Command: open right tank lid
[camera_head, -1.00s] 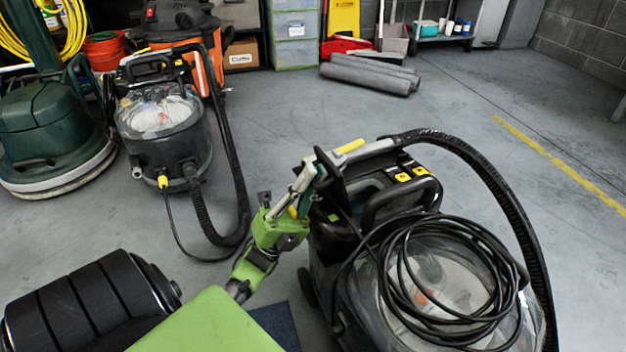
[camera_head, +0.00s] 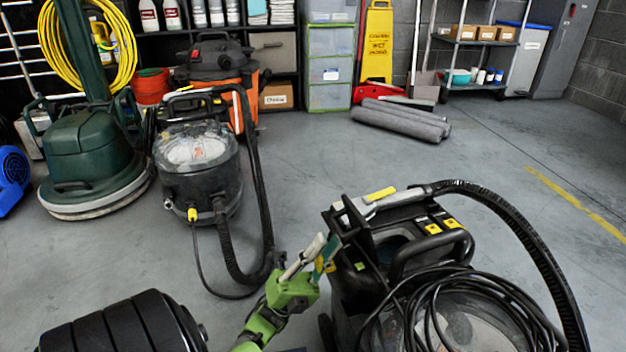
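A black carpet-cleaning machine (camera_head: 350,296) stands at the bottom right, with a clear tank lid (camera_head: 468,328) partly hidden under a coiled black cable (camera_head: 440,285). My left gripper (camera_head: 318,252) is at the machine's upper left side, by its upright handle frame. Its fingers are close to or against that frame; I cannot tell whether they hold anything. My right gripper is not in view. A similar machine with a clear domed tank (camera_head: 194,148) stands farther back on the left.
A green floor polisher (camera_head: 90,150), an orange vacuum (camera_head: 218,75) and a blue blower (camera_head: 10,178) stand at the left. Rolled grey mats (camera_head: 402,122) lie at the back. A black hose (camera_head: 520,235) arches over the near machine. Open floor lies in the middle and right.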

